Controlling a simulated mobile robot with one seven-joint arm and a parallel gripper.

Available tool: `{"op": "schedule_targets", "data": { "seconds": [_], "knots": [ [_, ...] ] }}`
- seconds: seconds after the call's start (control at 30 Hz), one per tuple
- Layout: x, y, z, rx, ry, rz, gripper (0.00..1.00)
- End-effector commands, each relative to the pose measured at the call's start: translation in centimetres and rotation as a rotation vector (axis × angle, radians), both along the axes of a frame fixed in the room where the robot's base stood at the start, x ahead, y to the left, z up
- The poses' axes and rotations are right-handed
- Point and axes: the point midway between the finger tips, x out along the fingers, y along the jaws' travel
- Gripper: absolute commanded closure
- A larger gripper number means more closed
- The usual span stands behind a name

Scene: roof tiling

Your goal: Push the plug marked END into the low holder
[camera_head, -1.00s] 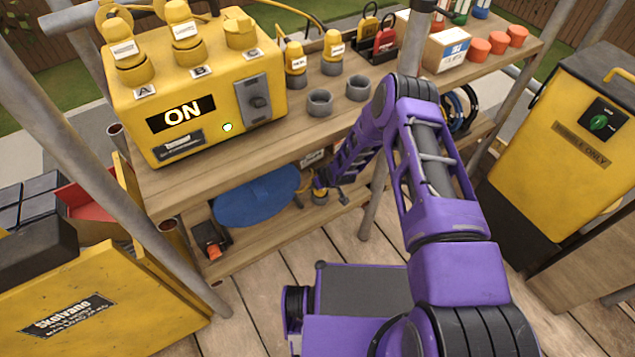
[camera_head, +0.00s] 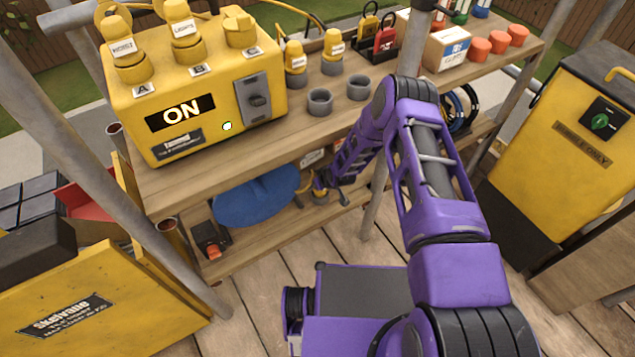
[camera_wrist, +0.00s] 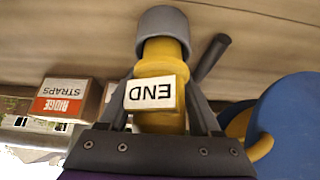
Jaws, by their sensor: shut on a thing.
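The yellow plug marked END (camera_wrist: 158,118) is between the fingers of my gripper (camera_wrist: 165,100) in the wrist view, its white label upside down in the picture. A grey round holder (camera_wrist: 163,28) lies at the plug's far end, in line with it. The plug's nose meets the holder's rim and appears to be inside it; how deep is hidden. In the head view my gripper (camera_head: 320,186) is under the bench top, at the lower shelf. The plug and holder there are small and partly hidden by my purple arm.
A blue round object (camera_head: 256,196) lies on the lower shelf beside my gripper, and shows at right in the wrist view (camera_wrist: 290,115). A ridge straps box (camera_wrist: 66,98) stands left of the plug. The yellow power box (camera_head: 200,85) and two empty grey holders (camera_head: 320,100) are on the bench top above.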

Motion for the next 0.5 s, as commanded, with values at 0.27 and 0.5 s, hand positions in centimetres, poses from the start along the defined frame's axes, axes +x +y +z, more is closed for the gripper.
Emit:
{"op": "schedule_targets", "data": {
  "seconds": [0.27, 0.5],
  "knots": [
    [0.05, 0.03, -0.52, 0.001, -0.001, 0.0, 1.0],
    [0.04, 0.03, -1.02, 0.001, -0.001, 0.0, 1.0]
  ]
}}
